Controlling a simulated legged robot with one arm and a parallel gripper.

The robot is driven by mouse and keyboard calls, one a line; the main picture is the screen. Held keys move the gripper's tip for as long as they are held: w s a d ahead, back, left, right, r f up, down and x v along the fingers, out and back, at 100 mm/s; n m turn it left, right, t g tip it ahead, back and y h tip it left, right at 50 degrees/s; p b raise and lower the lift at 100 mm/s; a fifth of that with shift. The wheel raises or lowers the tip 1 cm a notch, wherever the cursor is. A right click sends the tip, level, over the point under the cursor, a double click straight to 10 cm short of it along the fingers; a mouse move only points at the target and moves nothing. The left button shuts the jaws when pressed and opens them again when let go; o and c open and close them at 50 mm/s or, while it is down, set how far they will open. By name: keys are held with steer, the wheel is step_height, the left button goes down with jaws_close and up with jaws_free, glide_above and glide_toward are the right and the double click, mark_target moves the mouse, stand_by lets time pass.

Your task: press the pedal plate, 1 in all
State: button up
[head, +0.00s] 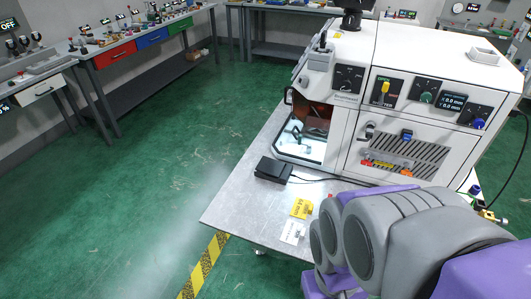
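A black pedal plate (273,169) lies on the grey metal table near its left edge, in front of the machine's open lit bay. A black cable runs right from it along the table. A white machine (335,135) stands behind and to the right of the pedal. My purple and grey arm fills the lower right of the head view. My gripper is not visible, so its distance from the pedal cannot be seen.
The table (240,205) also holds a yellow tag (300,208) and a white tag (292,233). The machine's front has knobs, a display and a vent with coloured clips. Benches with coloured drawers (150,38) stand at the upper left. Green floor (110,200) is open on the left.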

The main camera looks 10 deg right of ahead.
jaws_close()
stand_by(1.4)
